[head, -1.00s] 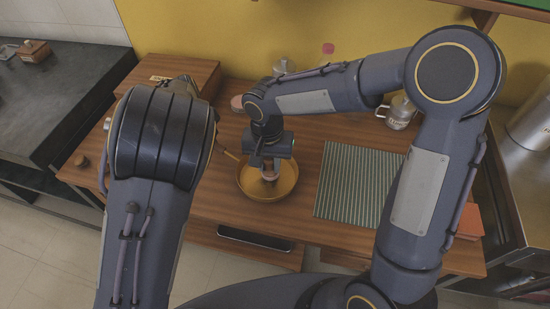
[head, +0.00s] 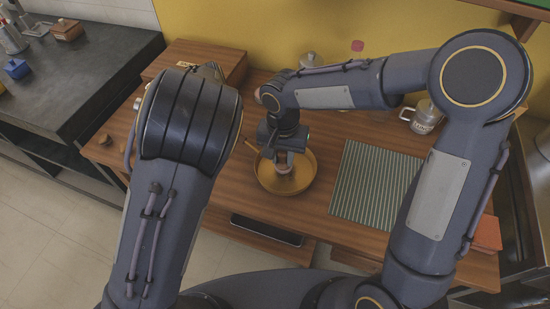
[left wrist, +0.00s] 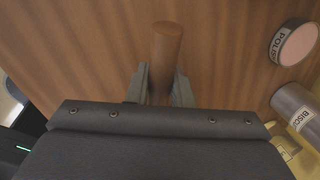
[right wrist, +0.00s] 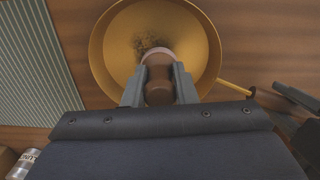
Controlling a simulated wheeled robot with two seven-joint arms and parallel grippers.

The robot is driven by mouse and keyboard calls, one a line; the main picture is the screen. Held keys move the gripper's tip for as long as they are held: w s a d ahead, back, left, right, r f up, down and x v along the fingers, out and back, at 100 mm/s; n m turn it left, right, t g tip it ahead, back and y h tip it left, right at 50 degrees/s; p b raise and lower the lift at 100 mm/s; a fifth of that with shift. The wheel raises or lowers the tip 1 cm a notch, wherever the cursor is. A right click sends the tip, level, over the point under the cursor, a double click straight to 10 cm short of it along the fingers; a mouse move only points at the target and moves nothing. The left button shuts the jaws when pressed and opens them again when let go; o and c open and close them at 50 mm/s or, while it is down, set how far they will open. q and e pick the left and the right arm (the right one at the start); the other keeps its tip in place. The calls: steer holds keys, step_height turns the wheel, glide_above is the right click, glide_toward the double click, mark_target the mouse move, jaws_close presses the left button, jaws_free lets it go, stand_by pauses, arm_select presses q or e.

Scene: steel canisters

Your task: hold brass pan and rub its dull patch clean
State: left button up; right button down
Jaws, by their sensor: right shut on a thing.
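The brass pan (head: 304,183) lies on the wooden table. A dark dull patch shows inside it in the right wrist view (right wrist: 150,45). My right gripper (head: 283,157) is over the pan, shut on a brown rubbing knob (right wrist: 158,85) with a pale pink base. The base is at the pan floor, beside the patch; exact contact is hidden. My left gripper (left wrist: 162,75) has its fingers on either side of a brown wooden cylinder (left wrist: 167,45), apparently the grip of the pan's handle. Whether the fingers press on it is unclear. In the head view my left arm hides it.
A green striped mat (head: 375,185) lies right of the pan, with a steel mug (head: 423,118) behind it. A wooden box (head: 195,62) stands at the back left. A polish tin (left wrist: 297,44) and a biscuit canister (left wrist: 300,108) stand near my left gripper.

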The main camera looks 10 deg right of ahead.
steer(key=shift+w+d, duration=0.3)
steer(key=shift+d, duration=0.35)
steer(key=shift+w+d, duration=0.25)
steer(key=shift+d, duration=0.45)
steer(key=shift+w+d, duration=0.3)
steer(key=shift+d, duration=0.35)
steer(key=shift+s+a, duration=0.45)
steer(key=shift+a, duration=0.65)
steer(key=shift+s+a, duration=0.5)
steer(key=shift+a, duration=0.6)
steer(key=shift+s+a, duration=0.45)
steer(key=shift+a, duration=0.65)
steer(key=shift+s+a+f, duration=0.15)
steer(key=shift+a+f, duration=0.15)
steer(key=shift+f, duration=0.2)
steer(key=shift+r, duration=0.85)
step_height(320, 180, up, 6)
steer(key=shift+f, duration=0.1)
